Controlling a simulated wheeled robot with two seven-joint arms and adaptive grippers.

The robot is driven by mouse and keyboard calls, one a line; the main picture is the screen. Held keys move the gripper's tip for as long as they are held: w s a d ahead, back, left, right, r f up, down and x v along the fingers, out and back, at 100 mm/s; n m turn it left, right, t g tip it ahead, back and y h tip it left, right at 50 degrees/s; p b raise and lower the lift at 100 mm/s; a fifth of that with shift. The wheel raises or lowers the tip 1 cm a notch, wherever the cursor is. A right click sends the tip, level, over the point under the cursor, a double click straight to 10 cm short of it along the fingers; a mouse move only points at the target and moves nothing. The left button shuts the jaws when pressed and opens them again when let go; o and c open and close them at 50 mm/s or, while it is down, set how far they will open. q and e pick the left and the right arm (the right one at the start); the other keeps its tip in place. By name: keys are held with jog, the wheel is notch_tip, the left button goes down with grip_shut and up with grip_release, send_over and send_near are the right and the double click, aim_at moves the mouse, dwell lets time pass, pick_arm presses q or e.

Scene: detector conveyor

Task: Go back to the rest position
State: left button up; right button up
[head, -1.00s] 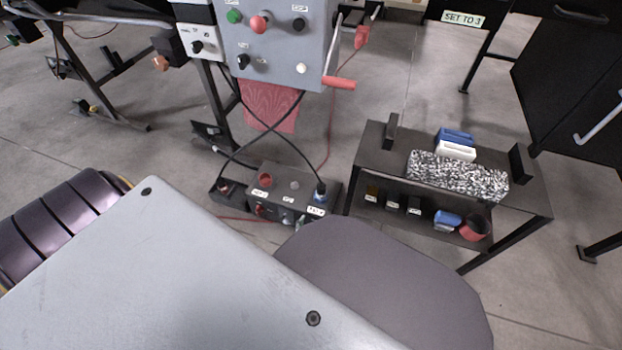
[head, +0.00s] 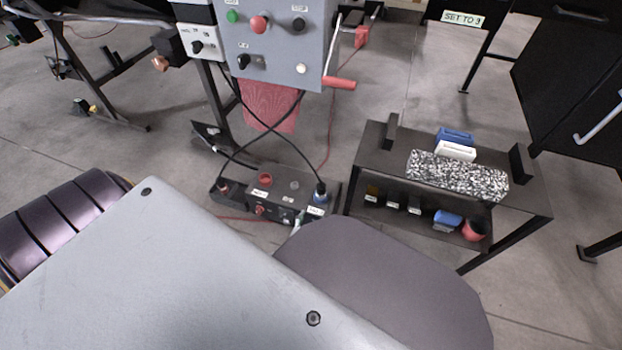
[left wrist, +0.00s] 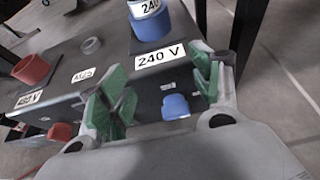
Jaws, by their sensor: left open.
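The power box (head: 245,200) stands on the floor, with a red socket (head: 265,179), a grey socket and a blue socket (head: 320,195) on top. In the left wrist view, the blue socket (left wrist: 151,27) has a plug in it, beside a "240 V" label (left wrist: 160,57). My left gripper (left wrist: 160,88) is open, with green-padded fingers apart at the box's front. A blue cap (left wrist: 176,107) shows between the fingers, with no visible grip on it. In the head view, only a small part of my left gripper (head: 298,222) shows beside the box. My right gripper is out of view.
A low black shelf table (head: 375,150) stands right of the box, holding a speckled block (head: 458,175) and blue and white pieces. A grey control panel (head: 275,45) with a red-handled crank (head: 339,83) stands behind. Dark cables run down to the box. Open floor lies between.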

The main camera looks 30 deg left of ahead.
pick_arm(q)
jog(key=shift+r, duration=0.1)
dwell(0.3)
jog(key=s+d+r+n+g+h, duration=0.1)
jog(key=s+d+r+n+g, duration=0.1)
jog(key=r+n, duration=0.6)
jog(key=s+d+r+n+g+h, duration=0.1)
jog(key=s+r+n+g, duration=0.3)
jog(key=n, duration=0.9)
jog(key=s+d+r+n+g+h, duration=0.1)
jog(key=s+d+r+n+g, duration=0.2)
jog(key=s+r+n, duration=0.4)
notch_tip(320, 180, up, 6)
jog(key=n+p, duration=0.1)
jog(key=n, duration=0.2)
jog(key=shift+s+d, duration=0.2)
jog(key=shift+d, duration=0.05)
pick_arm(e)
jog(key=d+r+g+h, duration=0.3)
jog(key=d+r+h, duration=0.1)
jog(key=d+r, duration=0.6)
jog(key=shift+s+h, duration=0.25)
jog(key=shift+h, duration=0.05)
pick_arm(q)
jog(key=shift+w+f+g+p, duration=0.2)
jog(key=shift+w+g+p, duration=0.1)
jog(key=shift+p, duration=0.45)
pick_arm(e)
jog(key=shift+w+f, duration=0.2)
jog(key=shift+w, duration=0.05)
